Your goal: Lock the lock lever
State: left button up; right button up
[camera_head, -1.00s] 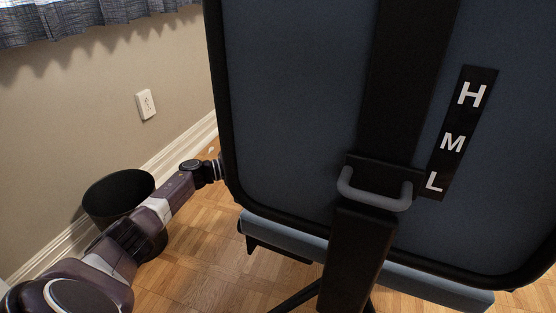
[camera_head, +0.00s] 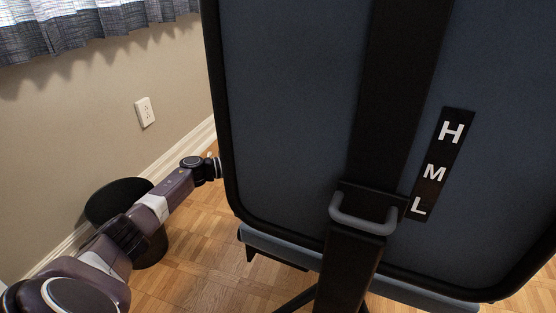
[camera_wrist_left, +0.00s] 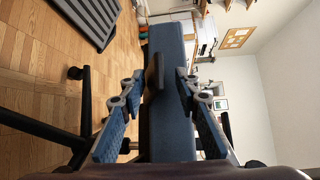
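A dark, flat lever-like piece (camera_wrist_left: 154,75) shows between my left fingertips in the left wrist view; I cannot tell for certain that it is the lock lever. Behind it is the chair's blue seat (camera_wrist_left: 168,125). My left gripper (camera_wrist_left: 156,82) is open, with a blue-padded finger on each side of the piece and no clear contact. In the head view, my left arm reaches to the left edge of the chair's backrest (camera_head: 290,110), which hides the gripper. A grey U-shaped handle (camera_head: 363,222) sits on the black rear post. My right gripper is not in view.
A strip marked H, M, L (camera_head: 437,165) is on the backrest. A black bin (camera_head: 118,192) stands by the wall behind my left arm. Wooden floor (camera_head: 205,245) is clear between bin and chair. The wrist view shows chair legs and a dark ridged platform (camera_wrist_left: 92,22).

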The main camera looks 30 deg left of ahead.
pick_arm(q)
jog(key=shift+d, duration=0.1)
jog(key=shift+s, duration=0.25)
jog(key=v, duration=0.7)
jog(key=shift+a+f, duration=0.2)
jog(key=shift+a, duration=0.05)
jog(key=shift+a, duration=0.1)
dwell(0.4)
